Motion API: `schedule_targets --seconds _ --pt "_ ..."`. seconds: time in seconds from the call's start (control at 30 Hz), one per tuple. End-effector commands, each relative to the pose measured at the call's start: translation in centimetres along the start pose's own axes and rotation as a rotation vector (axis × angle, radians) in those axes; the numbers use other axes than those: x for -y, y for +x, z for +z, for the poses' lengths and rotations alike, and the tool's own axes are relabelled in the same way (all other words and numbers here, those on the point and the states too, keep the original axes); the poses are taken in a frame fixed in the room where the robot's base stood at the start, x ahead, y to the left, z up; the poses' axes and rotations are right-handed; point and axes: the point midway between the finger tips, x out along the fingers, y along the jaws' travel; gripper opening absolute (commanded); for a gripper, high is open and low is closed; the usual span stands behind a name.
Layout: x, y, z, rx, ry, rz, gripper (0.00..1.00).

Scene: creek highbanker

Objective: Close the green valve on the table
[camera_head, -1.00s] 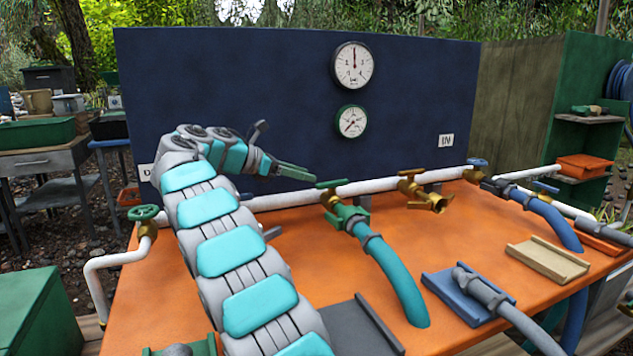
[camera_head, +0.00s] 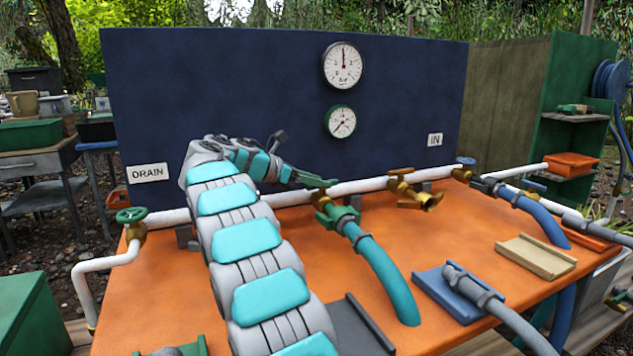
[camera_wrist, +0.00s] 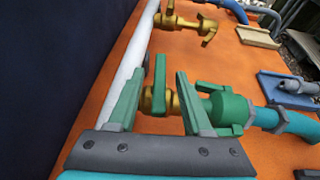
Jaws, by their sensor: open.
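The valve with a green lever handle (camera_head: 320,183) sits on the white pipe in the middle of the orange table. Its brass body (camera_wrist: 150,100) joins a green coupling (camera_wrist: 228,110) and a teal hose (camera_head: 378,262). My gripper (camera_head: 304,179) has reached this handle from the left. In the wrist view my gripper (camera_wrist: 157,76) is open, and the green lever (camera_wrist: 160,78) stands between its two green fingers. Neither finger clearly touches it. A second valve with a round green wheel (camera_head: 132,214) stands at the table's left end, under the DRAIN sign (camera_head: 148,173).
A brass valve (camera_head: 408,190) sits just right on the same white pipe (camera_head: 366,185). The dark blue back panel (camera_head: 230,90) rises close behind and bears two gauges. A blue tray (camera_head: 440,285) with a grey hose end and a beige tray (camera_head: 535,257) lie at front right.

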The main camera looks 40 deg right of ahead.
Motion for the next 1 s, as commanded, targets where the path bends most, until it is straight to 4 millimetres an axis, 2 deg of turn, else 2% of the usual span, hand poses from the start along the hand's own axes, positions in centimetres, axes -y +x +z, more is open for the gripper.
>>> schedule_targets --seconds 0.03,0.4,0.47,1.0 --pt "0.0 0.0 0.0 0.0 0.0 0.0 0.47" --pt "0.0 0.0 -0.01 0.0 0.0 0.0 0.05" --pt "0.0 0.0 -0.01 0.0 0.0 0.0 0.0" --pt "-0.13 0.06 0.0 0.003 0.003 -0.012 0.0"
